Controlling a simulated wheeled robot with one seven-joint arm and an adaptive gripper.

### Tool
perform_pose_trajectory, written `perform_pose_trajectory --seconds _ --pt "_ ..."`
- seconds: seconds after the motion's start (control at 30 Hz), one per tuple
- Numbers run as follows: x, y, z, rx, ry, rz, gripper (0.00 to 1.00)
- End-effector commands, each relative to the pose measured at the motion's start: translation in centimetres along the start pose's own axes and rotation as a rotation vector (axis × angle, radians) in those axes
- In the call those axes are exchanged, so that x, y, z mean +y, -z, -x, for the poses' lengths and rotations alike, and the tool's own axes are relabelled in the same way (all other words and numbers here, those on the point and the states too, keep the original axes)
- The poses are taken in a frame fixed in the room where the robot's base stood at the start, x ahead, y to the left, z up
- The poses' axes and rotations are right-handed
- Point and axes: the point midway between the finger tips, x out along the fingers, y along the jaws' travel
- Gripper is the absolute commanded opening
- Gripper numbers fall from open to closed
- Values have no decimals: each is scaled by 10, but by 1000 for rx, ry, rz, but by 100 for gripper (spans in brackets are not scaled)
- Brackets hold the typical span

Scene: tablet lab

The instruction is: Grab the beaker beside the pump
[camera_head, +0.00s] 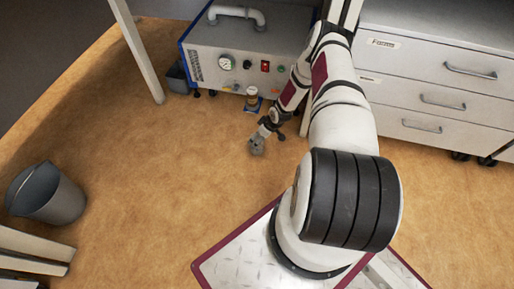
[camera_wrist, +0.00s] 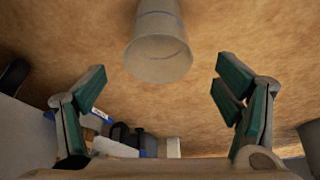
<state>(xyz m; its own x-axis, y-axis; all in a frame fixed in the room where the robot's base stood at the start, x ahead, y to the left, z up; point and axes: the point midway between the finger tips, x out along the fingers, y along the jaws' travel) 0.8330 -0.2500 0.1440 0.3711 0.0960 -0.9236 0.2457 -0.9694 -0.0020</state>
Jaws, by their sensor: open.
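A small grey beaker (camera_head: 256,145) is over the brown floor in front of the pump (camera_head: 228,62), a grey box with a gauge and a handle. My gripper (camera_head: 268,130) is right beside the beaker in the head view. In the wrist view the beaker (camera_wrist: 158,50) appears at the top middle, pale grey and cup-shaped. My open gripper (camera_wrist: 160,82) has its green-padded fingers spread to the left and right, with a gap on both sides of the beaker. I cannot tell how far the beaker is beyond the fingertips.
A small bottle (camera_head: 252,97) on a blue base stands in front of the pump. A grey bin (camera_head: 46,193) is at the left. A drawer cabinet (camera_head: 435,85) stands at the right. The floor between bin and gripper is clear.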

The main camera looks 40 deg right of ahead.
Motion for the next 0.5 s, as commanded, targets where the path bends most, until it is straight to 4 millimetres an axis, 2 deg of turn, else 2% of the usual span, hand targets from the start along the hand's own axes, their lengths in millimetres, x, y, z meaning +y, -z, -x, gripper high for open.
perform_pose_trajectory --seconds 0.17,0.5 --pt "0 -1 -10 0 1 0 84" --pt "2 -4 -50 -1 1 1 84"
